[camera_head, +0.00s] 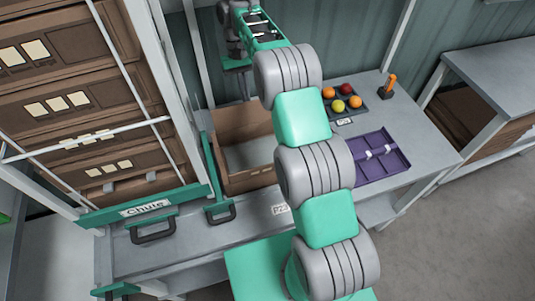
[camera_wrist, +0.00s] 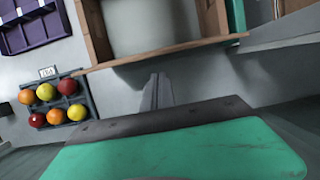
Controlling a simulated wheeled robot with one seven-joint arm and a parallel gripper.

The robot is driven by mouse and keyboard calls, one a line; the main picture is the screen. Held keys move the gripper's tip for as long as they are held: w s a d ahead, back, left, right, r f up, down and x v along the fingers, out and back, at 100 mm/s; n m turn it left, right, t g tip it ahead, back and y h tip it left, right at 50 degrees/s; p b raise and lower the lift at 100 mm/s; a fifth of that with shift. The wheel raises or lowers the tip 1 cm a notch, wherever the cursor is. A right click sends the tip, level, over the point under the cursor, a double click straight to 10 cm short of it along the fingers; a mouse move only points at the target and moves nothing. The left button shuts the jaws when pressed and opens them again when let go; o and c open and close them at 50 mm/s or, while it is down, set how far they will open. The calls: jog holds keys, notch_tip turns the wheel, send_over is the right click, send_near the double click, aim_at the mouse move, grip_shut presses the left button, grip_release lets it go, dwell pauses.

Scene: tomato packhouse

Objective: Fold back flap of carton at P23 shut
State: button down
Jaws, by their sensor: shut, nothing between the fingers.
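The brown carton (camera_head: 232,184) stands open on the bench, behind the label P23 (camera_head: 280,208). Its pale inside shows, and my arm hides its right part. In the wrist view the carton's near rim (camera_wrist: 165,55) runs across the top, with side walls to left and right. I cannot clearly make out the back flap; no panel covers the opening. My gripper (camera_head: 243,90) is beyond the carton's back side. In the wrist view my gripper (camera_wrist: 155,88) is shut and empty, its thin fingers pointing toward the carton, apparently just short of the rim.
A dark tray of several red, orange and yellow tomatoes (camera_head: 339,103) and a purple divided tray (camera_head: 391,168) lie right of the carton. An orange-handled tool (camera_head: 389,82) stands behind. The rack (camera_head: 65,100) and Chute sign (camera_head: 144,208) are on the left.

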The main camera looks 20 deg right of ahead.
dwell(0.3)
jog(key=s+b, duration=0.7)
jog(key=b, duration=0.1)
jog(key=shift+s, duration=0.25)
dwell(0.5)
jog(key=shift+f+b, duration=0.1)
jog(key=shift+b, duration=0.3)
jog(key=shift+s+f+b, duration=0.35)
jog(key=shift+s+b, duration=0.4)
jog(key=shift+b, duration=0.1)
jog(key=shift+s+f+b, duration=0.35)
jog(key=shift+s+b, duration=0.4)
jog(key=shift+b, duration=0.1)
jog(key=shift+f, duration=0.1)
